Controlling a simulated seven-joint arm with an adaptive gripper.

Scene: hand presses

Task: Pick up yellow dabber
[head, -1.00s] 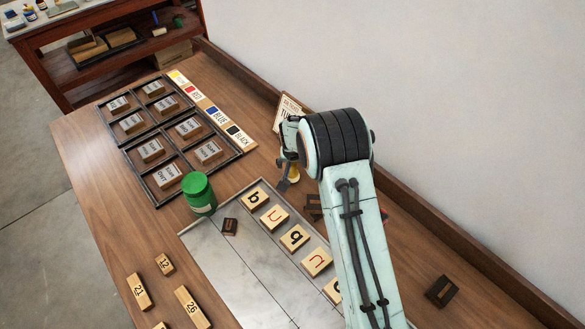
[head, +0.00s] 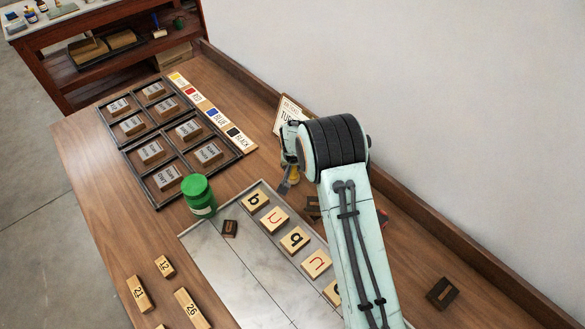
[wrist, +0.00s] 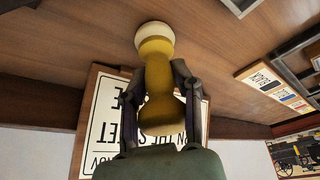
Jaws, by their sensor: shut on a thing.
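The yellow dabber (wrist: 156,92) shows in the wrist view, with a rounded yellow body, a narrower waist and a pale pad at its far end, toward the tabletop. My gripper (wrist: 160,72) is shut on it, with a dark finger on each side of its waist. In the head view my gripper (head: 286,186) is low over the bench, left of my big arm joint. Only a small yellow part of the dabber (head: 294,177) shows there, behind my gripper. I cannot tell whether the pad touches the wood.
A lettered sign (head: 289,108) stands behind my gripper. A green jar (head: 198,196) stands to the left, near a dark divided tray (head: 126,146) of blocks. Letter tiles (head: 295,240) lie on a pale slab in front. A colour label strip (head: 201,104) lies beyond the tray.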

